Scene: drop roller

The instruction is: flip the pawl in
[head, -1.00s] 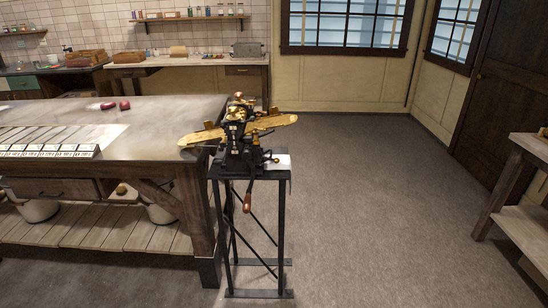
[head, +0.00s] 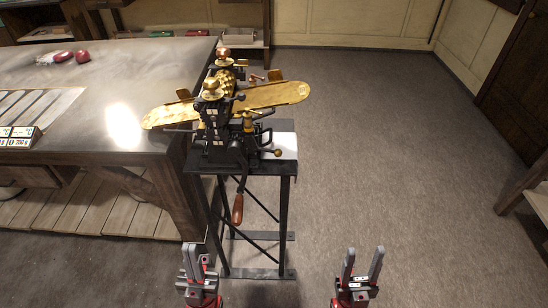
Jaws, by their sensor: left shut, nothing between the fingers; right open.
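The drop roller machine (head: 213,122) stands on a black metal stand in the head view, with brass parts and a long brass tray (head: 275,95) across it. A crank with a wooden handle (head: 238,209) hangs down at its front. A small lever with a brass knob (head: 277,153) sticks out at its lower right. I cannot tell which small part is the pawl. My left gripper (head: 192,258) is shut and empty, low in front of the stand. My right gripper (head: 362,262) is open and empty, to the right of the stand. Neither touches the machine.
A large workbench (head: 100,105) stands left of the machine, close beside it. Red objects (head: 83,56) and a row of labelled cards (head: 20,137) lie on it. The floor (head: 390,150) to the right is clear. Another wooden table (head: 538,185) is at the right edge.

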